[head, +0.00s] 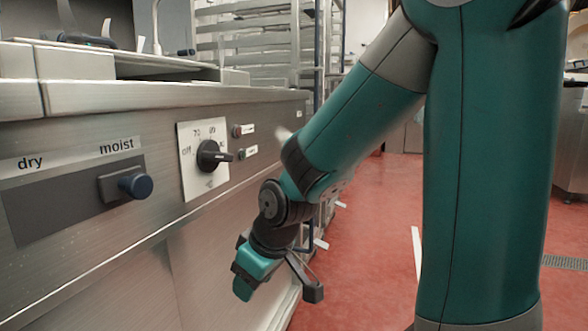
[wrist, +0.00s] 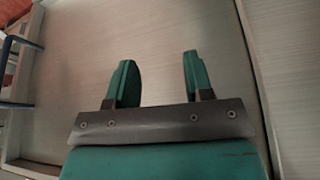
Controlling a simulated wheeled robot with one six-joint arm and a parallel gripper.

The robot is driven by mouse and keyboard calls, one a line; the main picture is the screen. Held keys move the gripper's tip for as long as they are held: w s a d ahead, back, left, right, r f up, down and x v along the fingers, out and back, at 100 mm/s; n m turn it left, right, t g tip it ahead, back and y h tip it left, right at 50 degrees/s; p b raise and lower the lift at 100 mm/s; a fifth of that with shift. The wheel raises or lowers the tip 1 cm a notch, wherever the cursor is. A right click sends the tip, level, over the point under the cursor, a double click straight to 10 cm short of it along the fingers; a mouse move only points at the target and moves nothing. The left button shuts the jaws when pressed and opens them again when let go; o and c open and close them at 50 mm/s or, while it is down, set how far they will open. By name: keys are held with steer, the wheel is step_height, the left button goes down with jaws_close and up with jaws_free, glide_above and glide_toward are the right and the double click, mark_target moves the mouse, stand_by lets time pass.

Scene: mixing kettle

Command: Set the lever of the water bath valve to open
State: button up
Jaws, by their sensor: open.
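My gripper (head: 245,287) hangs low in front of the steel front panel, below the rotary dial. In the wrist view my gripper (wrist: 158,64) is open, with two green fingers apart and nothing between them. A plain pale metal surface lies beyond the fingers. I cannot make out a lever marked as the water bath valve in either view. The front panel carries a black rotary dial (head: 210,155) on a white plate and a dark blue slider knob (head: 136,186) on a grey strip labelled dry and moist. The knob stands near the moist end.
A dark handle (head: 75,40) shows on top of the unit. Steel racks (head: 262,40) stand behind. Red floor (head: 375,235) is open to the right.

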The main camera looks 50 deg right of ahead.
steer(key=s+d+r+n+t+h, duration=0.1)
steer(key=d+r+n+t+h, duration=0.8)
steer(key=d+r, duration=1.2)
steer(key=w+d+n+p, duration=0.1)
steer(key=w+d+p, duration=0.1)
steer(key=w+p, duration=0.1)
steer(key=w+d+f+n+y+p, duration=0.1)
steer(key=w+d+p, duration=0.1)
steer(key=w, duration=0.4)
steer(key=w+d+f+n+t+p, duration=0.1)
steer(key=w+d+p, duration=0.1)
steer(key=w+p, duration=0.3)
steer(key=shift+d+f+y, duration=0.1)
steer(key=shift+d+y, duration=0.05)
steer(key=shift+y, duration=0.15)
steer(key=shift+w+f+b, duration=0.1)
steer(key=shift+f+b, duration=0.15)
steer(key=shift+b, duration=0.2)
steer(key=shift+w+d, duration=0.1)
